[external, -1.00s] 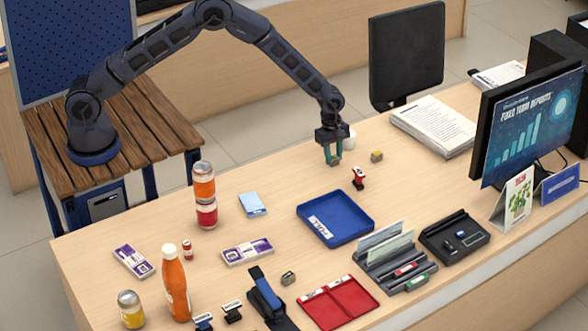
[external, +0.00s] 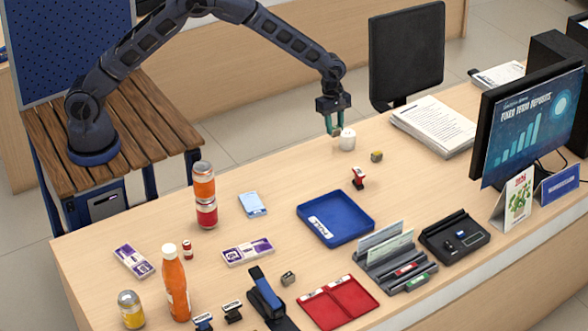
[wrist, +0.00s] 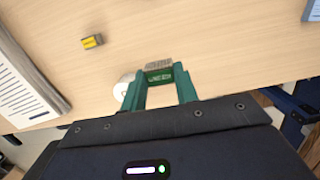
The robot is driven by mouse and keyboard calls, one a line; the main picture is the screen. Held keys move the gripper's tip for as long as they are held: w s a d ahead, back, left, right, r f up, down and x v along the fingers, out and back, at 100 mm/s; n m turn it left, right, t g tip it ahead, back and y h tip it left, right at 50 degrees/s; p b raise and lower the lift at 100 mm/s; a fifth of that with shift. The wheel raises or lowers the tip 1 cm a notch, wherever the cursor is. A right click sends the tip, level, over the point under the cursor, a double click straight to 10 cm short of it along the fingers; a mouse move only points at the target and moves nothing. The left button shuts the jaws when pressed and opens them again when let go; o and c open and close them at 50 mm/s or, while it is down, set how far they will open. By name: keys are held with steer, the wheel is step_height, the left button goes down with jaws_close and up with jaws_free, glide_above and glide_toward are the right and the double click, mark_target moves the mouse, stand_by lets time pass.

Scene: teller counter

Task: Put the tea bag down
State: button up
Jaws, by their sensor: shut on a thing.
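My gripper (external: 333,125) is above the far edge of the counter, its green fingers pointing down. In the wrist view the gripper (wrist: 160,88) is shut on a small grey and green packet, which I take to be the tea bag (wrist: 159,69). Only its outer end shows between the fingertips; in the external view it is too small to make out clearly. A white cup (external: 347,139) stands on the counter just right of the fingertips. The cup (wrist: 123,88) is partly hidden behind a finger in the wrist view.
A small yellow and grey block (external: 376,156) and a red stamp (external: 359,178) lie near the cup. A blue tray (external: 369,230) is nearer the front. A paper stack (external: 433,125) lies to the right. Bare counter lies left of the stamp.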

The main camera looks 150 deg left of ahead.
step_height(320, 180, up, 7)
steer(key=shift+r, duration=0.1)
steer(key=shift+w+d+r, duration=0.1)
steer(key=shift+w+r, duration=0.1)
steer(key=shift+r, duration=0.05)
glide_above(330, 217)
steer(key=f, duration=1.9)
steer(key=shift+s+f, duration=0.1)
steer(key=shift+s, duration=0.2)
steer(key=shift+f, duration=0.1)
steer(key=o, duration=0.9)
